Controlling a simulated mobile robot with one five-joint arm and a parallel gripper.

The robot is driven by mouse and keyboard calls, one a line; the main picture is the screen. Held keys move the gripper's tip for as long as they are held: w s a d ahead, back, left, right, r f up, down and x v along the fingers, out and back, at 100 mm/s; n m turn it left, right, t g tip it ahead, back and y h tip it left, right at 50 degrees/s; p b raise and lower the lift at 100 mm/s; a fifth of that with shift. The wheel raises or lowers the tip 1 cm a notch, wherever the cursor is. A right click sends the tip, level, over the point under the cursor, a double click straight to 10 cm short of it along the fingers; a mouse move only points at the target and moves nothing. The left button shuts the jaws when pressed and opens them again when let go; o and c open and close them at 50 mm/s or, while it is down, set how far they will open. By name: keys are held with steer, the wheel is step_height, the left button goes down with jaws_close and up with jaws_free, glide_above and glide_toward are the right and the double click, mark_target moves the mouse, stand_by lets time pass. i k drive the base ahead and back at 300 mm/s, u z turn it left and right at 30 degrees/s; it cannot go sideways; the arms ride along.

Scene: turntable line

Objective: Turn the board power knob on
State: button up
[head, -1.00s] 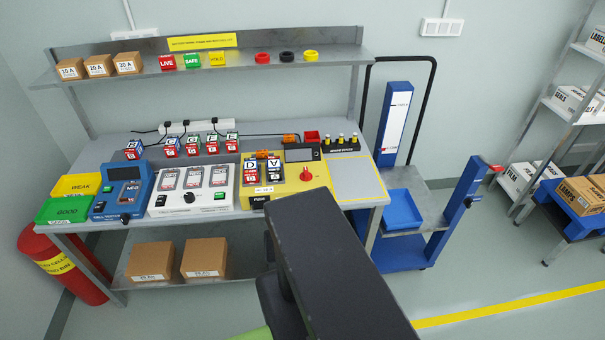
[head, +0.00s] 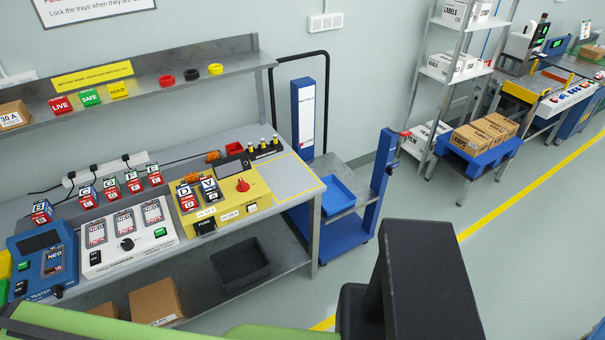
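The yellow board (head: 225,207) stands on the bench, toward its right part, in the head view. A red knob (head: 243,185) sits on its face, right of two battery-like packs (head: 197,192) marked with letters. The knob's exact pointing is too small to tell. A dark link of my arm rises at the lower right, well to the right of the board and apart from it. No gripper fingers show in the head view, so I cannot see what they hold.
The grey bench (head: 298,182) has a clear outlined patch right of the board. A white charger (head: 128,238) and blue tester (head: 42,262) stand left of it. A blue trolley (head: 338,222) stands at the bench's right end. A shelf (head: 190,78) overhangs the back.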

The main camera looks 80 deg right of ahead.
mark_target(243, 187)
steer(key=z, duration=1.25)
steer(key=k, duration=0.15)
steer(key=z, duration=1.05)
steer(key=i, duration=1)
steer(key=z, duration=0.2)
steer(key=k, duration=0.7)
steer(key=u, duration=0.25)
steer(key=i, duration=0.7)
steer(key=z, duration=0.35)
steer(key=k, duration=0.25)
steer(key=z, duration=0.1)
